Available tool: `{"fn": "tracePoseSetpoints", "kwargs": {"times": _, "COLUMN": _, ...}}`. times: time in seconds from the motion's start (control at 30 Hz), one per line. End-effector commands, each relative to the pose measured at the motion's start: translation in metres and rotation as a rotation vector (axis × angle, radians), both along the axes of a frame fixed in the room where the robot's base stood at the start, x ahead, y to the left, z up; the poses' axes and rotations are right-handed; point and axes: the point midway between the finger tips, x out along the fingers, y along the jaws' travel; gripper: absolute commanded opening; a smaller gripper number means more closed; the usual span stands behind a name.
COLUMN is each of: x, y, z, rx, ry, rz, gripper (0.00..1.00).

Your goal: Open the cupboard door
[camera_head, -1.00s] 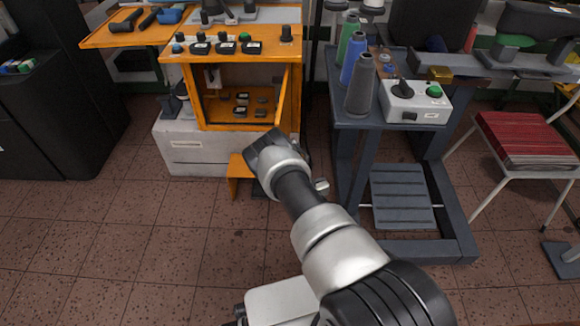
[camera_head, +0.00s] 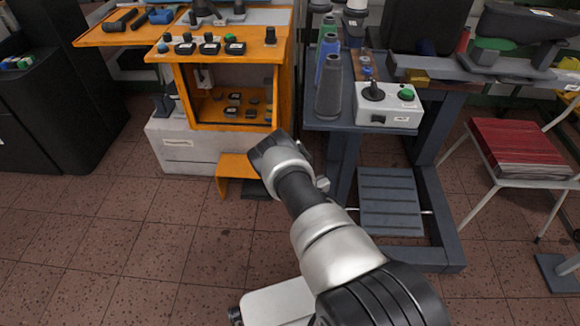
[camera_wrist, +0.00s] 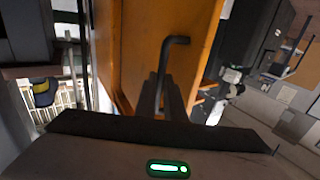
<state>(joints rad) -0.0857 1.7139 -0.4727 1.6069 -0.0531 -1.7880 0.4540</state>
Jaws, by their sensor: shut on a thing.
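The orange cupboard (camera_head: 186,98) stands open-fronted on a pale grey base, with several small dark items inside. Its orange door (camera_wrist: 190,45) stands swung outward at the right side; in the head view it is a narrow strip (camera_head: 283,85) seen nearly edge-on. A black bent bar handle (camera_wrist: 176,40) sticks out from the door face. My gripper (camera_wrist: 161,92) is shut on this handle, with its dark fingers up against it. In the head view my wrist hides the fingers and the lower part of the door.
A dark blue bench (camera_head: 345,118) with thread cones (camera_head: 329,88) and a control box (camera_head: 388,104) stands close at the right of the door. A small orange step (camera_head: 236,166) is below the cupboard. The tiled floor at front left is clear.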

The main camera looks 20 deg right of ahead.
Motion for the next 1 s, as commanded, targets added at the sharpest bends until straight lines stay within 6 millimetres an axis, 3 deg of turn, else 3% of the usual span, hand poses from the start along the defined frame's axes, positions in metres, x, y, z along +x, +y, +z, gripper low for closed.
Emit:
{"fn": "tracePoseSetpoints", "kwargs": {"times": 0.03, "x": 0.0064, "y": -0.001, "z": 0.0088, "rx": 0.001, "ry": -0.022, "rz": 0.0, "gripper": 0.0}}
{"fn": "tracePoseSetpoints", "kwargs": {"times": 0.47, "x": 0.0065, "y": -0.0008, "z": 0.0088, "rx": 0.001, "ry": -0.021, "rz": 0.002, "gripper": 0.0}}
{"fn": "tracePoseSetpoints", "kwargs": {"times": 0.5, "x": 0.0065, "y": -0.0008, "z": 0.0088, "rx": 0.001, "ry": -0.022, "rz": 0.001, "gripper": 0.16}}
{"fn": "tracePoseSetpoints", "kwargs": {"times": 0.6, "x": 0.0051, "y": -0.0005, "z": 0.0069, "rx": 0.001, "ry": -0.017, "rz": 0.002, "gripper": 0.28}}
{"fn": "tracePoseSetpoints", "kwargs": {"times": 1.0, "x": 0.0027, "y": 0.0003, "z": 0.0027, "rx": 0.001, "ry": -0.007, "rz": 0.003, "gripper": 0.28}}
